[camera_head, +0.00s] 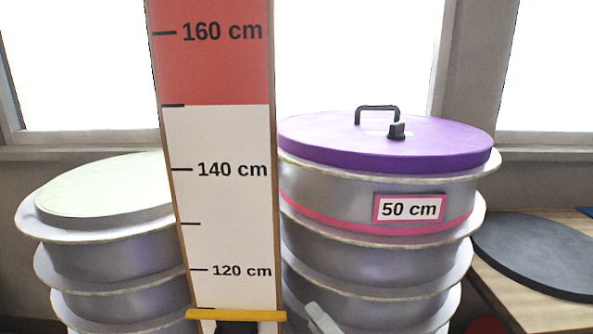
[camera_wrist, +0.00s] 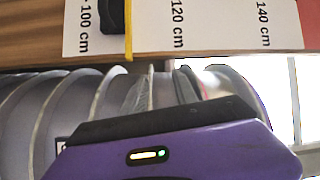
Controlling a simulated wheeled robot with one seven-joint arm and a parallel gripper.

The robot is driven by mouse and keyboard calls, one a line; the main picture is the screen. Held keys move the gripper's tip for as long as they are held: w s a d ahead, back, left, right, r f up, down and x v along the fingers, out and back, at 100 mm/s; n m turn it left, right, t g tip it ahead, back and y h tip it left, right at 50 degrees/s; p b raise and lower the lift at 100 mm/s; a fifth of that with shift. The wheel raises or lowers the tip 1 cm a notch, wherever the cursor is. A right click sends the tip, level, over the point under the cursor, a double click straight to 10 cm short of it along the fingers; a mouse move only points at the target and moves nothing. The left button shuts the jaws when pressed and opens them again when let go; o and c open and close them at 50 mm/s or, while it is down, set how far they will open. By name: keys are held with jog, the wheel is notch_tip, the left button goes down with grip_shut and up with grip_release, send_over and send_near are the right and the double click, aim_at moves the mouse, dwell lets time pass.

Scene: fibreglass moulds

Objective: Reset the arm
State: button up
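My gripper (camera_wrist: 166,76) shows in the wrist view as two grey fingers standing apart behind its purple body, which has a small lit display. It looks open, with nothing seen between the fingers. The wrist picture is turned on its side, and the measuring post (camera_wrist: 215,25) runs across its top, beyond the fingertips. In the head view, a light grey piece at the bottom, just right of the post, may be part of my arm; the rest of the arm is out of that view.
The measuring post (camera_head: 218,140) stands close in front, with a yellow band (camera_head: 235,315) low on it. Ribbed moulds flank it: one with a pale top (camera_head: 110,190), one with a purple lid (camera_head: 400,142) and "50 cm" label (camera_head: 409,209). A black disc (camera_head: 540,250) lies on a table at right.

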jog(key=s+d+f+n+h+b, duration=0.1)
jog(key=s+d+f+h, duration=0.35)
jog(key=s+f, duration=0.45)
jog(key=s+d+f+h, duration=0.4)
jog(key=s+d+f, duration=0.15)
jog(key=s, duration=0.55)
jog(key=s+d+n, duration=0.3)
jog(key=s+n, duration=0.1)
jog(key=s, duration=0.4)
jog(key=s+d+r+n+h+b, duration=0.1)
jog(key=s+d+n, duration=0.2)
jog(key=s, duration=0.6)
jog(key=shift+n+g, duration=0.4)
jog(key=shift+n, duration=0.3)
